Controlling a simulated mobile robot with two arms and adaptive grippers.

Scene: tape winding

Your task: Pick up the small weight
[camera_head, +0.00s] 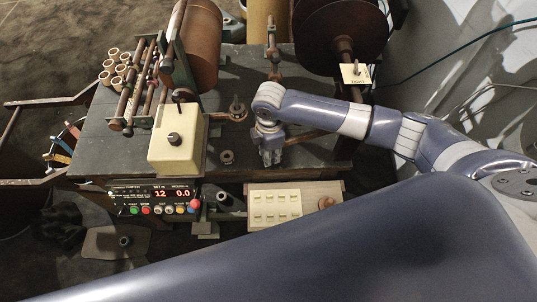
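A small dark round weight (227,157) with a hole in its middle lies on the dark bench top, near the front edge. A larger round weight (238,110) with an upright post lies farther back. My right gripper (270,160) points down at the bench, to the right of the small weight and apart from it. Its fingertips are too small to tell whether they are open or shut. Nothing is clearly visible in it. My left gripper is not in view.
A cream box (175,140) stands left of the small weight. Rollers and a large brown spool (200,45) stand behind it. A red digital display panel (155,199) and a cream button panel (276,206) sit below the front edge. Several cream rings (115,66) are at the back left.

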